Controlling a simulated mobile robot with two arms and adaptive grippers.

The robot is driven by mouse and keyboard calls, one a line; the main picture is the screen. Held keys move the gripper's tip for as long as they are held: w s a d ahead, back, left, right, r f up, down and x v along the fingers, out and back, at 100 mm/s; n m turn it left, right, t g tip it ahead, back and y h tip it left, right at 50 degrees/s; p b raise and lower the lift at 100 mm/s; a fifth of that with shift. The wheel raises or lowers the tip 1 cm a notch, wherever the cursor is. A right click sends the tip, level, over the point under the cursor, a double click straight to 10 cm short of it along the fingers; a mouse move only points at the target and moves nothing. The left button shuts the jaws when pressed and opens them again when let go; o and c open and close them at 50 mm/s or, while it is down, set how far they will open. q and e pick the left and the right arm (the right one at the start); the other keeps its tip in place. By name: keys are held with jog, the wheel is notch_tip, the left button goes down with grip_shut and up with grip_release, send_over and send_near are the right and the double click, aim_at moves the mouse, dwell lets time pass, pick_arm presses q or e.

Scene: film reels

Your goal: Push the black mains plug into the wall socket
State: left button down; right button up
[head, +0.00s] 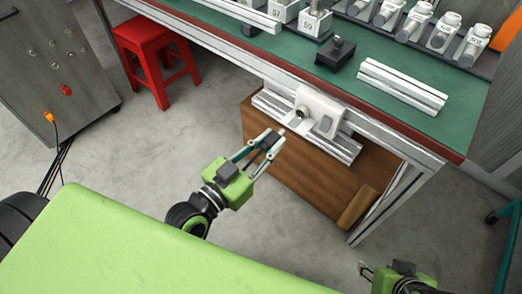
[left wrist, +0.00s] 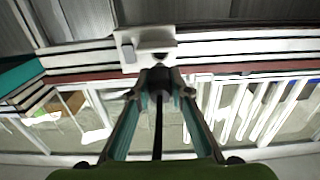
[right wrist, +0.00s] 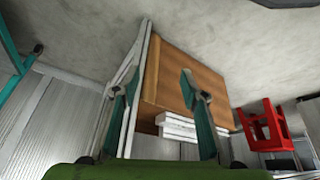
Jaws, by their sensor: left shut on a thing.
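The black mains plug (left wrist: 158,77) is between my left gripper's fingertips in the left wrist view, with its black cable running back between the fingers. My left gripper (head: 274,138) is shut on the plug, which shows only as a small dark shape in the head view. The wall socket (head: 318,112) is a white housing with a round dark recess, mounted on the rail at the bench front. In the head view a gap shows between fingertips and socket. In the left wrist view the socket (left wrist: 150,45) lies just beyond the plug, which hides its lower part. My right gripper (right wrist: 157,92) is open and empty.
The green bench top (head: 415,118) carries white rail pieces (head: 402,88), a black block (head: 335,53) and several small jars. A brown wooden cabinet (head: 310,175) stands under the bench. A red stool (head: 150,45) is at the left. Clear floor lies in front.

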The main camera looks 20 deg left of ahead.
aim_at(283, 130)
pick_arm(q)
jog(key=shift+p+x, duration=0.55)
jog(key=shift+x, duration=0.65)
jog(key=shift+w+d+r, duration=0.15)
jog(key=shift+w, duration=0.15)
jog(key=shift+p+x, duration=0.3)
jog(key=shift+x, duration=0.6)
pick_arm(e)
jog(key=shift+s+d+r+g, duration=0.15)
jog(key=shift+s+g, duration=0.1)
jog(key=shift+s, duration=0.25)
jog(key=shift+s+d+g, duration=0.1)
jog(key=shift+s+g, duration=0.1)
jog(key=shift+s, duration=0.35)
jog(key=shift+s+d+r+g, duration=0.15)
jog(key=shift+s+g, duration=0.1)
jog(key=shift+s, duration=0.25)
jog(key=shift+f, duration=0.1)
pick_arm(q)
jog(key=shift+w, duration=0.1)
